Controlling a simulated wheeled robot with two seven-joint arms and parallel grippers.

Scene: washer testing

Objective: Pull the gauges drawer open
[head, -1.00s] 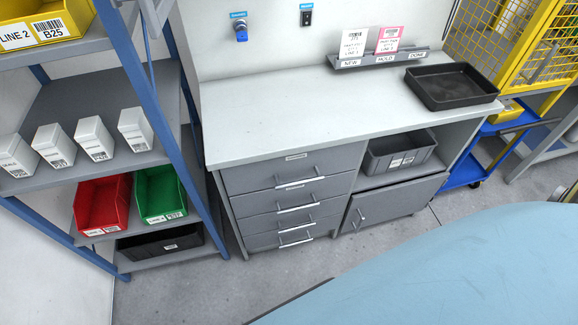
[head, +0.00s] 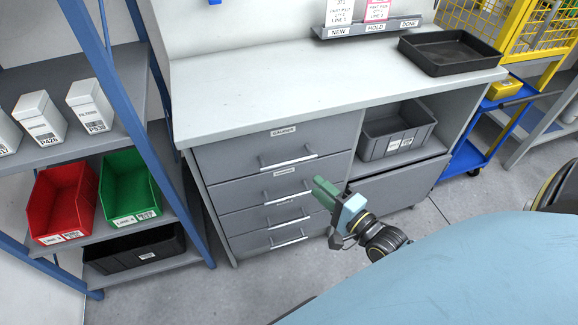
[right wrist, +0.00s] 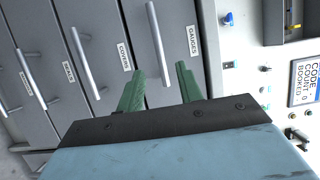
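The gauges drawer (head: 240,155) is the top drawer of the grey workbench and is closed. Its label reads GAUGES, and its bar handle (head: 288,160) runs across the front. The drawer front also shows in the right wrist view (right wrist: 178,22), with its handle (right wrist: 156,55) beyond and between the fingertips. My right gripper (head: 320,189) has green fingers and is in front of the drawers, below and to the right of that handle. In the right wrist view my right gripper (right wrist: 166,75) is open and empty, apart from the handle. My left gripper is out of view.
Lower drawers with similar handles (head: 288,197) sit below. A cabinet door (head: 395,187) and a grey bin (head: 397,132) are to the right. A shelf rack with a green bin (head: 130,185) stands left. A black tray (head: 450,50) rests on the bench.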

